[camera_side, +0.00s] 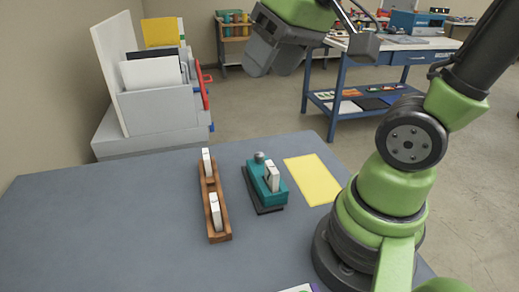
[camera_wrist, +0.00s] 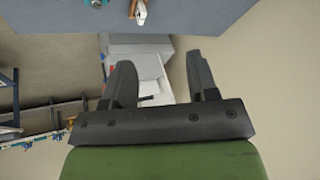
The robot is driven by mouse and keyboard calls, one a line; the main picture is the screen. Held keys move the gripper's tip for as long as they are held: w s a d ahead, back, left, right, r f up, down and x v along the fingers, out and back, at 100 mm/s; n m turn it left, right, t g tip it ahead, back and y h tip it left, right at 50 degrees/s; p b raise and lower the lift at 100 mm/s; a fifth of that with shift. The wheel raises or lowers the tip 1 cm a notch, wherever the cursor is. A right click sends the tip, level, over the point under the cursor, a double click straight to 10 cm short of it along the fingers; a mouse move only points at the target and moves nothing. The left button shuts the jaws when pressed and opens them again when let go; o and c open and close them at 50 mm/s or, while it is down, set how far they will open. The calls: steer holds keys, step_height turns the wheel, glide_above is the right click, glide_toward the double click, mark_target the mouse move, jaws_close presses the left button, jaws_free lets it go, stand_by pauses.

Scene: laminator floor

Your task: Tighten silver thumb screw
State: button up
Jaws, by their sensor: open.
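A small silver knob (camera_side: 259,157), which looks like the thumb screw, stands on the far end of a teal block device (camera_side: 268,186) on the table. A white piece (camera_side: 272,177) stands upright on the device's near part. My gripper (camera_side: 272,62) is high above the table's far edge, well away from the device. In the wrist view its two dark fingers (camera_wrist: 159,62) are apart with nothing held between them. Only a bit of the teal device (camera_wrist: 96,3) shows at that view's top edge; the silver knob cannot be made out there.
A wooden rack (camera_side: 210,180) with two white pieces stands left of the device. A yellow sheet (camera_side: 313,179) lies to its right. The left of the blue-grey table (camera_side: 100,220) is clear. A grey paper holder (camera_side: 158,105) stands behind; a blue workbench (camera_side: 345,75) is farther back.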

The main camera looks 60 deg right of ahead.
steer(key=w+d+f+n+g, duration=0.2)
steer(key=w+d+f+g, duration=0.1)
steer(key=w+d+f, duration=0.45)
steer(key=n+g+y, duration=0.1)
steer(key=n+g, duration=0.1)
steer(key=g, duration=0.1)
glide_toward(259, 153)
steer(key=f, duration=0.3)
steer(key=a+f, duration=0.1)
steer(key=f, duration=0.4)
steer(key=shift+s+a+f, duration=0.3)
steer(key=shift+a, duration=0.05)
steer(key=c, duration=0.9)
